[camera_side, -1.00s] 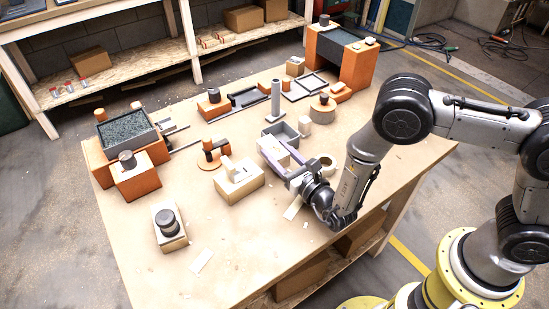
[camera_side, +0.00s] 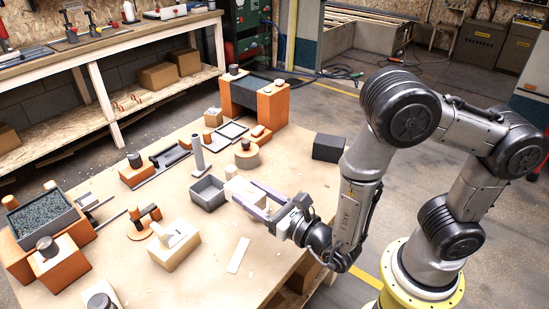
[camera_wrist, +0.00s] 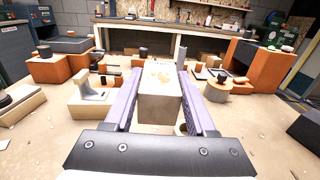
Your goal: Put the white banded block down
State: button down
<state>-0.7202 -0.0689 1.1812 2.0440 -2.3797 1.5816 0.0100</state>
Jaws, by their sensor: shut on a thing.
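The white banded block (camera_wrist: 160,92) is between the two purple fingers of my gripper (camera_wrist: 161,105) in the wrist view. Its top has faint brownish marks; I cannot make out clear bands. In the side view the block (camera_side: 241,189) shows at the fingertips of my gripper (camera_side: 249,199), just right of an open grey tray (camera_side: 207,195). The fingers touch its sides and hide part of it. I cannot tell whether its underside is clear of the table.
A grey post (camera_side: 197,153) stands behind the tray. A cream block (camera_side: 174,247) and an orange round-based piece (camera_side: 143,226) stand to the left. A white strip (camera_side: 238,255) lies in front. A dark box (camera_side: 328,148) stands at the right.

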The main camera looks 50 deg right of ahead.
jog(key=w+d+m+g+h, duration=0.2)
jog(key=w+d+m+h, duration=0.25)
jog(key=d, duration=0.35)
jog(key=w+d+m+g+h, duration=0.25)
jog(key=w+d+h, duration=0.3)
jog(key=d, duration=0.35)
jog(key=s+d+m+g+h, duration=0.2)
jog(key=d+m+g+h, duration=0.1)
jog(key=d, duration=0.7)
jog(key=s+d+m+g+h, duration=0.2)
jog(key=d+m+g+h, duration=0.15)
jog(key=d, duration=0.75)
jog(key=shift+n+y, duration=0.25)
jog(key=w+d+f, duration=0.2)
jog(key=w, duration=0.1)
jog(key=w+d+f, duration=0.2)
jog(key=w+f, duration=0.1)
jog(key=w, duration=0.1)
jog(key=w+d+f, duration=0.2)
jog(key=w+f, duration=0.1)
jog(key=w, duration=0.1)
jog(key=shift+d, duration=0.15)
jog(key=shift+w+d+f, duration=0.2)
jog(key=shift+w+f, duration=0.15)
jog(key=shift+f, duration=0.1)
jog(key=shift+w+d+f, duration=0.15)
jog(key=shift+w+f, duration=0.15)
jog(key=shift+f, duration=1.45)
jog(key=shift+f, duration=0.1)
